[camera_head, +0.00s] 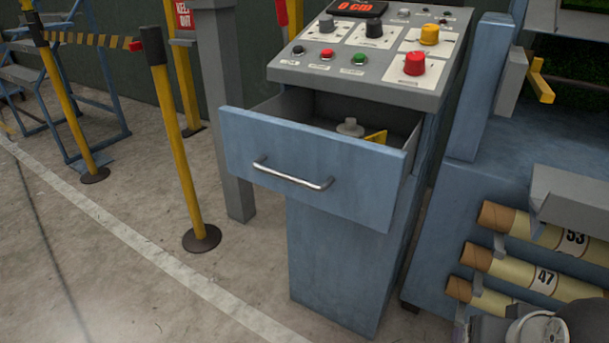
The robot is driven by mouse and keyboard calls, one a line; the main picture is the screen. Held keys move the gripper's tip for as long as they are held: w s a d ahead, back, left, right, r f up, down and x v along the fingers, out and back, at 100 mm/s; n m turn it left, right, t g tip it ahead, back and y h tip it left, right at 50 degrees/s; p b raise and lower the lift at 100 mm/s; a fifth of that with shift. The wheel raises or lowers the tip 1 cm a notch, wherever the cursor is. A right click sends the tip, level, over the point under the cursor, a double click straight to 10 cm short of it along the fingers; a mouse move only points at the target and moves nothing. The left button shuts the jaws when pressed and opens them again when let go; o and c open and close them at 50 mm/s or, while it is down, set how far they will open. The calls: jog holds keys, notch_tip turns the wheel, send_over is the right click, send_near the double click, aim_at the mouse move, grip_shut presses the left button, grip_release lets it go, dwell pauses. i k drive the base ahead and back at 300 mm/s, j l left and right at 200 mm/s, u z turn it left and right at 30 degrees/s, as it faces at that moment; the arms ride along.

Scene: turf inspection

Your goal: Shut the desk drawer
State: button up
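The desk drawer (312,167) is pulled well out from the blue control desk (335,260), under its sloped panel. Its blue front carries a silver bar handle (293,176). Inside the drawer lie a pale round knob-like item (350,127) and a yellow item (377,137); the rest of the inside is partly in shadow. My gripper is not in view. A grey and black rounded part at the bottom right corner may be part of my arm, but I cannot tell.
The panel (365,60) bears buttons and knobs. Yellow barrier posts (177,150) and a grey post (220,110) stand to the left. Labelled cardboard tubes (540,278) lie in a blue machine at right.

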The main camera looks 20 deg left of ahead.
aim_at(289, 143)
jog(key=u, duration=1.3)
